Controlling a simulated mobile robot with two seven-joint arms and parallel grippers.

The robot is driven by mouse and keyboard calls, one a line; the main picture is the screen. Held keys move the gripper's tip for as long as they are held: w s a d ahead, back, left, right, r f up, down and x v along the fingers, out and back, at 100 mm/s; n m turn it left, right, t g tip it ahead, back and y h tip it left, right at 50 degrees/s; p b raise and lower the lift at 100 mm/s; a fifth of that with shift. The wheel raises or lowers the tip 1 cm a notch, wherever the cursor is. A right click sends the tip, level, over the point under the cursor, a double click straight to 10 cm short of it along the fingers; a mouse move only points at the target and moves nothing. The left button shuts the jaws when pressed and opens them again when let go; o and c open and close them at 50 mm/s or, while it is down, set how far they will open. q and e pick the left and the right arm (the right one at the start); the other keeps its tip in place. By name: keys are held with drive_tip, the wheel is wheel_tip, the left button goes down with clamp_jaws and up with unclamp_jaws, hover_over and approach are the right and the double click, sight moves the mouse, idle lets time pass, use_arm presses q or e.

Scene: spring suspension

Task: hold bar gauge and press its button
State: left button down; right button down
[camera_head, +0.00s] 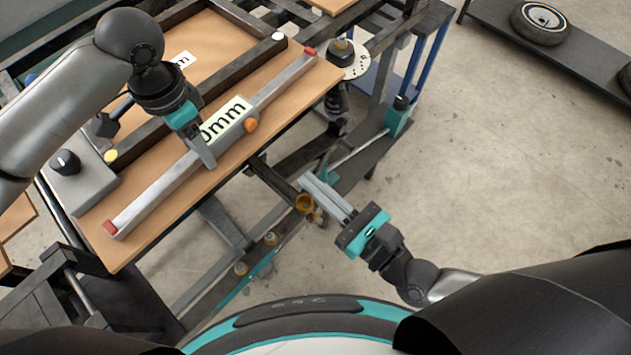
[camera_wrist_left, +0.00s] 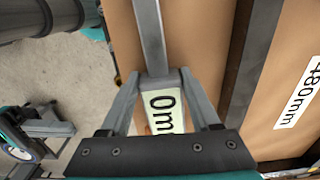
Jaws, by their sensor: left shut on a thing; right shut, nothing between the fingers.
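The bar gauge (camera_head: 170,190) is a long grey bar with red ends, lying diagonally over a wooden board. Its pale display (camera_head: 222,121) reads "0mm", partly hidden by my left gripper, and an orange button (camera_head: 251,125) sits beside it. My left gripper (camera_head: 207,158) is shut on the bar near the display. In the left wrist view the gripper (camera_wrist_left: 165,88) has a finger on each side of the gauge (camera_wrist_left: 150,45). My right gripper (camera_head: 306,179) is shut and empty, to the lower right of the button, apart from the gauge.
A grey box with a black knob (camera_head: 66,162) stands left of the gauge. A dark bar (camera_head: 200,100) runs beside the gauge on the board (camera_head: 160,215). A spring strut (camera_head: 338,100) stands right of the board. A tyre (camera_head: 540,22) lies on a far bench. The floor at right is clear.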

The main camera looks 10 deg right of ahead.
use_arm(q)
drive_tip(key=shift+c, duration=0.2)
unclamp_jaws()
drive_tip(key=shift+r, duration=0.1)
